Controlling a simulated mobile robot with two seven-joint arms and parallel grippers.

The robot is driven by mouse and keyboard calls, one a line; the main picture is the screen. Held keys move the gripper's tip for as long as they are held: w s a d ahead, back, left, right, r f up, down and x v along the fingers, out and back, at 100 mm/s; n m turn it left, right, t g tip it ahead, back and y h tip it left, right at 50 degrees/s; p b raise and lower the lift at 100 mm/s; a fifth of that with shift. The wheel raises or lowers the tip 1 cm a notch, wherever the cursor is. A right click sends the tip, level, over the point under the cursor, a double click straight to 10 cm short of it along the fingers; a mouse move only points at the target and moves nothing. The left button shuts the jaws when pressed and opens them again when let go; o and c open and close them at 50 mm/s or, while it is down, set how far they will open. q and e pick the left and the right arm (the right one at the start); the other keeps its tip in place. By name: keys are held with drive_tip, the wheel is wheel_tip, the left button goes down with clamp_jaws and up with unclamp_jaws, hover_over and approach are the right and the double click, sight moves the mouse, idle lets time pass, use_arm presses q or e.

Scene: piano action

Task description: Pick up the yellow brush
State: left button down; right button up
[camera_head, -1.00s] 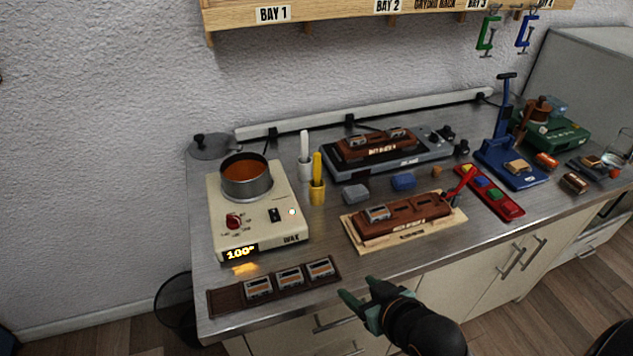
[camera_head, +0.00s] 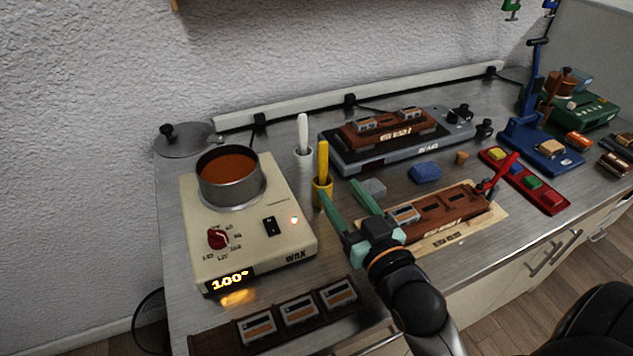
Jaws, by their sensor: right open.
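My right gripper (camera_head: 340,198) reaches in from the lower right. Its two green fingers are spread apart with nothing between them. The fingertips are close to the brush and cup, in front and slightly to the right; I cannot tell whether they touch the cup. The left gripper is not in view.
A white brush (camera_head: 302,132) stands in a white cup just behind. The cream wax heater (camera_head: 245,235) with its pot (camera_head: 230,180) is at left.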

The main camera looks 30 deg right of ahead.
sight(322, 166)
drive_tip(key=w, duration=0.7)
drive_tip(key=shift+d+p, duration=0.25)
drive_tip(key=shift+p, duration=0.1)
drive_tip(key=w, duration=0.5)
drive_tip(key=shift+w+d, duration=0.2)
drive_tip(key=shift+d, duration=0.15)
clamp_jaws()
